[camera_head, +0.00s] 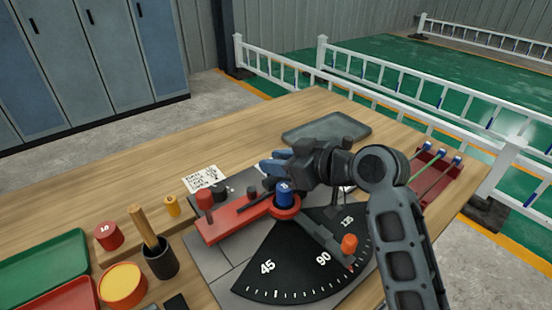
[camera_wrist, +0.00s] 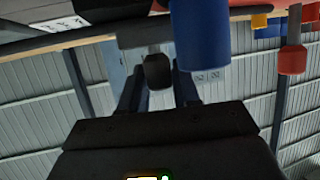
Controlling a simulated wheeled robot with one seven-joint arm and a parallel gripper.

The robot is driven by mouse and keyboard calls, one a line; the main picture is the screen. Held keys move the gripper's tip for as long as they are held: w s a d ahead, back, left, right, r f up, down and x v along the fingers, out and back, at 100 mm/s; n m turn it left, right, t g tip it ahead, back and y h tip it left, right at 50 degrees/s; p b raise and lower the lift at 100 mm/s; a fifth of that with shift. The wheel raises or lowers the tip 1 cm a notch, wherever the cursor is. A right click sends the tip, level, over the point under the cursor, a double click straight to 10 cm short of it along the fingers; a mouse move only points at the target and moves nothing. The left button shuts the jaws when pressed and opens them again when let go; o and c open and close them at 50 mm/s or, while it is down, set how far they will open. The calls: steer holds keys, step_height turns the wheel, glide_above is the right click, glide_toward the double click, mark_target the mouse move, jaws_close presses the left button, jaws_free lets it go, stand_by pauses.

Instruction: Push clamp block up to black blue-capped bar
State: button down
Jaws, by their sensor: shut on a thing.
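My gripper (camera_head: 273,164), dark with blue fingers, reaches in from the right over the bending jig. In the wrist view its fingers (camera_wrist: 158,90) are either side of a black knob (camera_wrist: 157,72) on a short grey stem, and it looks shut on that knob. The knob's lower part, and the clamp block it seems to belong to, are mostly hidden in the head view. A blue cylinder (camera_head: 285,194) stands in a red ring just below the gripper; it also shows in the wrist view (camera_wrist: 200,35). I cannot make out a black blue-capped bar in the jig.
A red arm (camera_head: 235,223) with a red knob (camera_head: 205,200) lies left of the ring, above a black angle dial (camera_head: 300,268). An orange knob (camera_head: 349,243) stands on the dial. A red rack (camera_head: 436,172) holds blue-capped bars. A grey tray (camera_head: 310,128) lies behind.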

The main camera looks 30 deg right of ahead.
steer(key=shift+s+d, duration=0.1)
steer(key=shift+s, duration=0.5)
steer(key=c, duration=0.9)
jaws_free()
steer(key=v, duration=0.7)
steer(key=shift+s+d+r, duration=0.15)
steer(key=shift+s+r, duration=0.05)
steer(key=shift+s, duration=0.1)
